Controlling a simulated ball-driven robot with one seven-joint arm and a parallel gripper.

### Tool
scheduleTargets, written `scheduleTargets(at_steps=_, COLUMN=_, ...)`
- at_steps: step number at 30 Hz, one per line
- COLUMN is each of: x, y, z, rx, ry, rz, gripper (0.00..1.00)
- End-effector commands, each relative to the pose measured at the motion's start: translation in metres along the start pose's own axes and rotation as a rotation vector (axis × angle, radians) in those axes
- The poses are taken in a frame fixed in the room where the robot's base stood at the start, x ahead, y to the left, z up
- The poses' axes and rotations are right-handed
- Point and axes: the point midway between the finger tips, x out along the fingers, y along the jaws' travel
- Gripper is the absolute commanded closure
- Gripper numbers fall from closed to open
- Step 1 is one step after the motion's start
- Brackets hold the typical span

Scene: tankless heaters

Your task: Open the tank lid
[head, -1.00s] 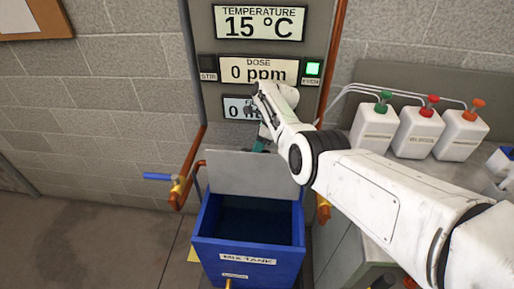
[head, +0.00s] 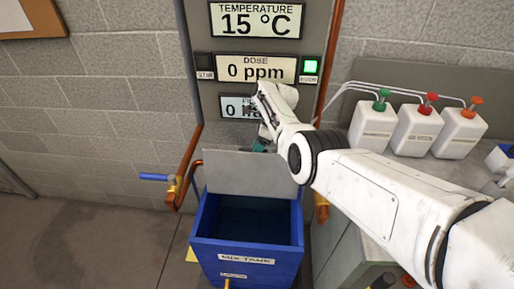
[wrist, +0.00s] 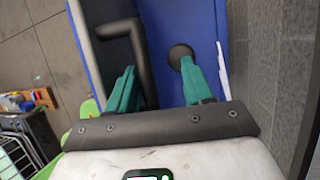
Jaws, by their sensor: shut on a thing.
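The blue mix tank (head: 246,262) stands below the wall panel, with its dark inside showing. Its lid (head: 250,173) stands up at the back edge, grey face toward me. My gripper (head: 262,144) is at the lid's top edge, partly hidden behind it and my wrist. In the wrist view the teal fingers of my gripper (wrist: 163,88) straddle a black bar handle (wrist: 143,60) in front of a blue surface. The fingers are shut on this handle, though their contact is partly hidden.
A copper pipe (head: 186,170) with a blue-handled valve (head: 155,177) is left of the tank. The display panel (head: 255,70) rises behind my gripper. White bottles (head: 415,130) with coloured caps stand on the counter at right. Floor at left is clear.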

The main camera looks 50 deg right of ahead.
Motion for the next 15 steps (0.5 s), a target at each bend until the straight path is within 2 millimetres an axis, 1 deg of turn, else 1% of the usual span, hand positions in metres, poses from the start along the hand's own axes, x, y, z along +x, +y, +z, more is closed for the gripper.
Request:
scheduleTargets(at_steps=1, x=-0.004, y=-0.003, z=0.003, rx=-0.002, ry=-0.004, rz=-0.011, gripper=0.58)
scheduleTargets(at_steps=5, x=-0.007, y=-0.003, z=0.005, rx=-0.004, ry=-0.006, rz=-0.012, gripper=0.58)
scheduleTargets(at_steps=8, x=-0.015, y=-0.001, z=0.008, rx=-0.004, ry=-0.006, rz=-0.013, gripper=0.58)
scheduleTargets(at_steps=12, x=-0.035, y=0.005, z=0.012, rx=0.001, ry=-0.002, rz=-0.008, gripper=0.58)
scheduleTargets(at_steps=15, x=-0.04, y=0.013, z=0.011, rx=-0.001, ry=-0.003, rz=-0.004, gripper=0.58)
